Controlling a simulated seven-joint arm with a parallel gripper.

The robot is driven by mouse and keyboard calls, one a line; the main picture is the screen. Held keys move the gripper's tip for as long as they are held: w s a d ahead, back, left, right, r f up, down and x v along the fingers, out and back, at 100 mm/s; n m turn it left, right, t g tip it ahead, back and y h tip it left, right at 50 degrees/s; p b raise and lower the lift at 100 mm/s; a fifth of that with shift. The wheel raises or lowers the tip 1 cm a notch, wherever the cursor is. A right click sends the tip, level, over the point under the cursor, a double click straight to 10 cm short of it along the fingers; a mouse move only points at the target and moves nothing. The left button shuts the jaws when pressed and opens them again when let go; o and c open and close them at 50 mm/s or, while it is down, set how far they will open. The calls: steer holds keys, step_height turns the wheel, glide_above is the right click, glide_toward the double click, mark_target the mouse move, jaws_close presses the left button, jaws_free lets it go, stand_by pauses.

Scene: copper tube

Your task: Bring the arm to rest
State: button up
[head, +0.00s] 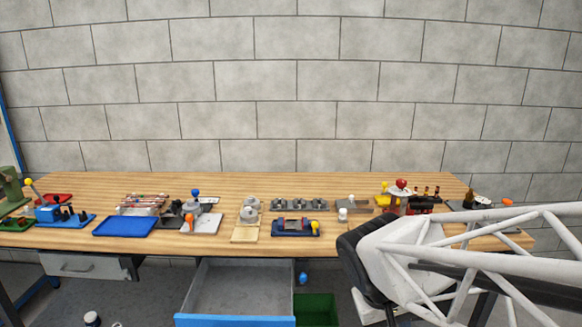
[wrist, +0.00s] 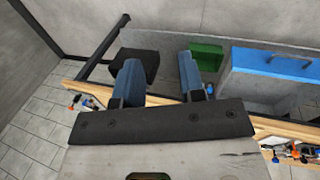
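My gripper (wrist: 159,72) shows in the wrist view, its two blue-grey fingers spread apart with nothing between them. It hangs in the air, away from the workbench (head: 340,182). In the head view, my white lattice arm comes in from the lower right and covers the bench's right front part. I cannot make out the fingers in the head view.
A blue-fronted drawer (head: 235,320) stands pulled open below the bench, and also shows in the wrist view (wrist: 275,62). A green bin (head: 316,309) is beside it. A blue tray (head: 125,226) and several fixtures stand on the bench.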

steer(key=s+d+r+m+t+y, duration=0.1)
steer(key=s+r+t+y, duration=0.1)
steer(key=s+r+y, duration=0.1)
steer(key=shift+s+d+r, duration=0.15)
steer(key=shift+s+r, duration=0.5)
steer(key=shift+s, duration=0.75)
